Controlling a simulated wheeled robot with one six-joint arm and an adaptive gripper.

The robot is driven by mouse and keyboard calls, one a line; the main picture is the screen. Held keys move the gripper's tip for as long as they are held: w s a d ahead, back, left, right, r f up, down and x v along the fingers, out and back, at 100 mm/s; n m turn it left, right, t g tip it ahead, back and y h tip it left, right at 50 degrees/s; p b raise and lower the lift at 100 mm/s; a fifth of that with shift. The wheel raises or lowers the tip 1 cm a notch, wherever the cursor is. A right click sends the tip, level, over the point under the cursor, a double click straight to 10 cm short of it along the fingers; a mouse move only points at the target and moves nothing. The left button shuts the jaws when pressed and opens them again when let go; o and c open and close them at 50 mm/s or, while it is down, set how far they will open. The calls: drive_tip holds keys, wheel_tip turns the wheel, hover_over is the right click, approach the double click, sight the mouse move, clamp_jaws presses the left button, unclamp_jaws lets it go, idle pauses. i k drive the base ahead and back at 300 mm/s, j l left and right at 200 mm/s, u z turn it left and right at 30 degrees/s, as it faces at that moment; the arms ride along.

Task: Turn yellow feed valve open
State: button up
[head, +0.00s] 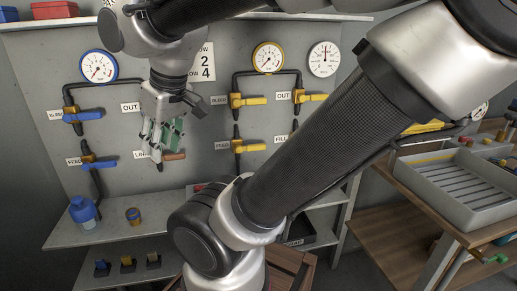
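The yellow feed valve (238,146) is on the grey panel, right of a FEED label (222,146) and below the yellow bleed valve (238,100). Its yellow handle (254,148) points right, sideways to the upright pipe. My gripper (163,150) hangs to the left of this valve, apart from it, with green finger pads showing. It is in front of a valve with a copper-coloured handle (175,156) and partly hides it. Whether the fingers are open or shut is unclear, and I see nothing held in them.
Blue bleed (80,116) and blue feed (96,163) valves are at left. A yellow OUT valve (305,97) is right of the yellow bleed valve. My arm crosses the right side and hides part of the panel. A shelf (160,215) holds a blue bottle (83,211).

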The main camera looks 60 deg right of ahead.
sight(238, 149)
drive_tip(key=z, duration=1.55)
drive_tip(key=k+l, duration=0.1)
drive_tip(key=k, duration=0.2)
drive_tip(key=k+l, duration=0.1)
drive_tip(key=k, duration=0.2)
